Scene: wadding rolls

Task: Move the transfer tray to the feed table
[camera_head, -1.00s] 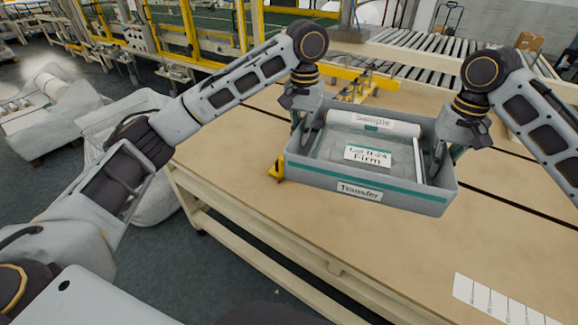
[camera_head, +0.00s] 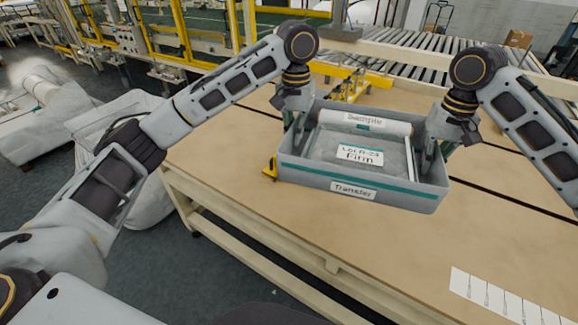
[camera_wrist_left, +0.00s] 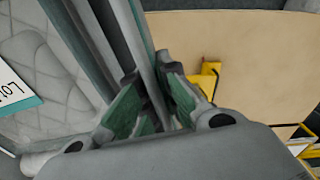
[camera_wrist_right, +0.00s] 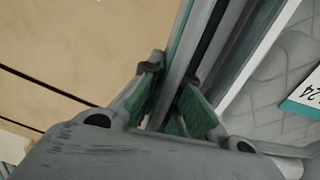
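The grey transfer tray (camera_head: 310,178), with a teal stripe and a "Transfer" label, is over the tan table, level or nearly so. Inside it lie a white roll marked "Sample" (camera_head: 365,122) and a quilted wadding piece with a "Lot R-24 Firm" card (camera_head: 359,155). My left gripper (camera_wrist_left: 152,95) has its green-padded fingers closed on either side of the tray's left wall. My right gripper (camera_wrist_right: 172,90) pinches the opposite wall the same way. I cannot tell whether the tray's underside touches the table.
The tan table (camera_head: 330,238) is clear in front of the tray. A yellow bracket (camera_head: 270,169) stands at the tray's left corner. A printed white card (camera_head: 495,298) lies near the right front. A roller conveyor (camera_head: 430,72) is behind. White bags (camera_head: 110,125) stand left.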

